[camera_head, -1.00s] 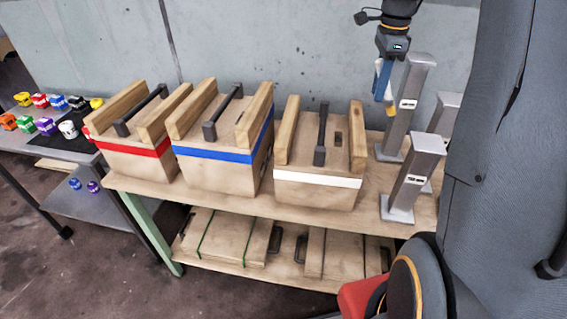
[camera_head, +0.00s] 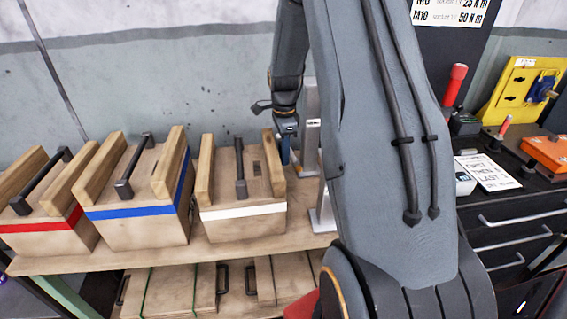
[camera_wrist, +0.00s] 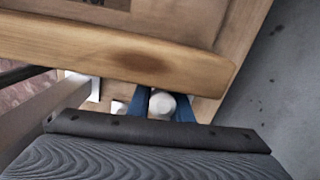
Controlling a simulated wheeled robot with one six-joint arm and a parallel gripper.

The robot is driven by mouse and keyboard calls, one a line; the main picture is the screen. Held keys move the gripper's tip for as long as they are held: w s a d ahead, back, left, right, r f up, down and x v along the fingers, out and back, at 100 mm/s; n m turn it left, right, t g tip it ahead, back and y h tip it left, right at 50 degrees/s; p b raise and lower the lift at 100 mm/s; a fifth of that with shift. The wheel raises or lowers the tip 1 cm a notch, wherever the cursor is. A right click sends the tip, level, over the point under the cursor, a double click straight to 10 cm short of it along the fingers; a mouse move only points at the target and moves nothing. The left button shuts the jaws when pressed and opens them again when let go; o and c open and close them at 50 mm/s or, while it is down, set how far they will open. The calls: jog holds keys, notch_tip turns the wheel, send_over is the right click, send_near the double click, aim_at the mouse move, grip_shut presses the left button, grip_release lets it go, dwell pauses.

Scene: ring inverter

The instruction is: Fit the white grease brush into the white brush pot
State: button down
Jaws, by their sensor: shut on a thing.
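My gripper (camera_head: 285,152) is beside the right side of the white-banded wooden box (camera_head: 243,212), partly hidden by my arm. In the wrist view its blue fingers (camera_wrist: 162,112) are shut on the white grease brush, whose rounded white end (camera_wrist: 162,102) shows between them. The rest of the brush is hidden. I cannot make out the white brush pot with certainty in either view. A small white shape (camera_wrist: 118,107) lies left of the fingers in the wrist view, too small to identify.
Blue-banded (camera_head: 140,212) and red-banded (camera_head: 45,225) boxes stand left on the wooden bench (camera_head: 170,254). A grey metal post (camera_head: 311,130) stands close behind my gripper. A wooden rail (camera_wrist: 120,50) lies very near my fingers in the wrist view. A black drawer cabinet (camera_head: 510,220) stands right.

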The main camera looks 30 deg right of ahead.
jog(key=shift+f+p, duration=0.5)
jog(key=shift+f, duration=1.85)
jog(key=shift+f, duration=0.15)
jog(key=c, duration=1.6)
grip_release()
